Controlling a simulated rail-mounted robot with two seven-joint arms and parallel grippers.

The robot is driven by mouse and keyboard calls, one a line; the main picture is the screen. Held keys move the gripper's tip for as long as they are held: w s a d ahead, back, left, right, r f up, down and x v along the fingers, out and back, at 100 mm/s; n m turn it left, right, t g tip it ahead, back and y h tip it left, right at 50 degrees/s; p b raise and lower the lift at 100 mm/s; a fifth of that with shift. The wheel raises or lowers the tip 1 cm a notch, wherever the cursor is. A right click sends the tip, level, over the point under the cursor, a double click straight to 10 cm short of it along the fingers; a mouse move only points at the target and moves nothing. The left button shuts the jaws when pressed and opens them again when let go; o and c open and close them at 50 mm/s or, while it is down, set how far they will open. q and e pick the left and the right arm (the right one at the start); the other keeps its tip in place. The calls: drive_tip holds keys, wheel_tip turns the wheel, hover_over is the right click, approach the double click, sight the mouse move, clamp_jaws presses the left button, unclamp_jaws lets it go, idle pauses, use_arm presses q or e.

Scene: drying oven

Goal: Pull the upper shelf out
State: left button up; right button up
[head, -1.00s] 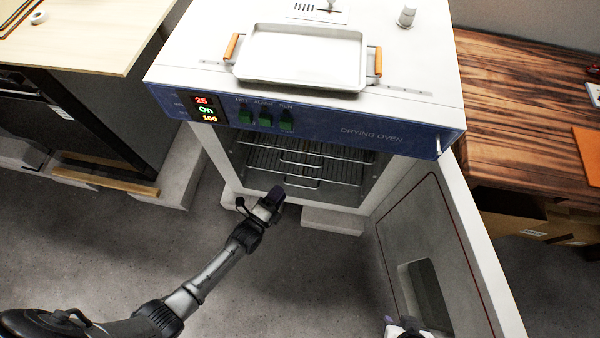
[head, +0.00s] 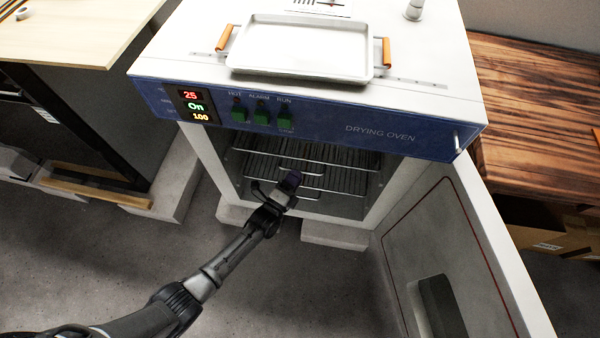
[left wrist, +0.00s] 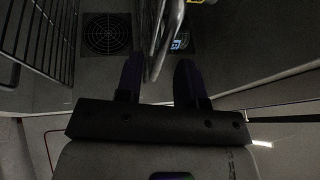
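The drying oven (head: 150,78) has its door (head: 455,250) open on the right. Inside are two wire shelves, the upper shelf (head: 345,156) above the lower shelf (head: 345,185), each with a wire handle at its front. My left gripper (head: 292,180) is at the oven opening, in front of the shelf handles, and hides part of them. In the left wrist view the gripper's two fingers (left wrist: 158,80) are apart, with metal wire (left wrist: 165,35) between and ahead of them. I cannot tell whether they touch it. My right gripper is not in view.
A white tray (head: 300,68) with orange handles lies on the oven top. A wooden table (head: 530,100) stands to the right, a light-topped bench (head: 75,30) to the left. A wire rack (left wrist: 40,35) shows at the left wrist view's upper left. Floor before the oven is clear.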

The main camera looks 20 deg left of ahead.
use_arm(q)
drive_tip(key=shift+b+x, duration=0.45)
drive_tip(key=shift+x, duration=1.1)
clamp_jaws()
